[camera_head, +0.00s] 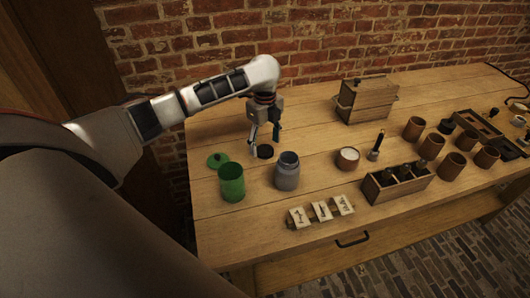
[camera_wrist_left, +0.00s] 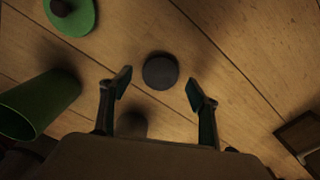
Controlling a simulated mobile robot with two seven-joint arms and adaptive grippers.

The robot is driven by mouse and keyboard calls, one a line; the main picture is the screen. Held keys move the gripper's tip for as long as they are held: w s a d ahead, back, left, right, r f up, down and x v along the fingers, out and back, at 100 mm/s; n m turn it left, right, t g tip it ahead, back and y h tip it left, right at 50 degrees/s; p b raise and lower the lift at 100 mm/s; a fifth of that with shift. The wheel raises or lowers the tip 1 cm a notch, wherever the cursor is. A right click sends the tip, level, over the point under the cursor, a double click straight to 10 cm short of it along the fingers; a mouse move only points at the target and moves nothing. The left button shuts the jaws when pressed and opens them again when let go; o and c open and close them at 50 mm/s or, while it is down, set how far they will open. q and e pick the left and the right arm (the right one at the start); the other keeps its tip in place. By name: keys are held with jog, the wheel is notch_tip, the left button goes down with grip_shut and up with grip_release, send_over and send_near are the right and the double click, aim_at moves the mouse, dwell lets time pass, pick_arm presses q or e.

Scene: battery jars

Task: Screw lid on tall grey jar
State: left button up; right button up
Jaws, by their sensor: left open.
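The tall grey jar (camera_head: 287,175) stands upright and uncovered on the table, left of the middle in the head view. A dark round lid (camera_head: 265,152) lies flat on the wood, behind and left of the jar. It also shows in the left wrist view (camera_wrist_left: 160,71). My left gripper (camera_head: 264,141) is above this lid, pointing down, fingers apart and empty. In the left wrist view, the lid shows just beyond the fingertips (camera_wrist_left: 158,88), roughly centred between them. I cannot make out the grey jar in that view. My right gripper is not in view.
A green jar (camera_head: 231,184) and its green lid (camera_head: 217,160) are to the left. A bowl with white contents (camera_head: 347,160) and a wooden bottle rack (camera_head: 397,184) are to the right. Label blocks (camera_head: 321,212) lie in front. A wooden box (camera_head: 366,102) stands behind.

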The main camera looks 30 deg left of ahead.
pick_arm(q)
notch_tip(320, 180, down, 2)
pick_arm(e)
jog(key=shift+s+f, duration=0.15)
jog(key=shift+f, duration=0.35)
pick_arm(q)
jog(key=c, duration=0.8)
jog(key=shift+r, duration=0.1)
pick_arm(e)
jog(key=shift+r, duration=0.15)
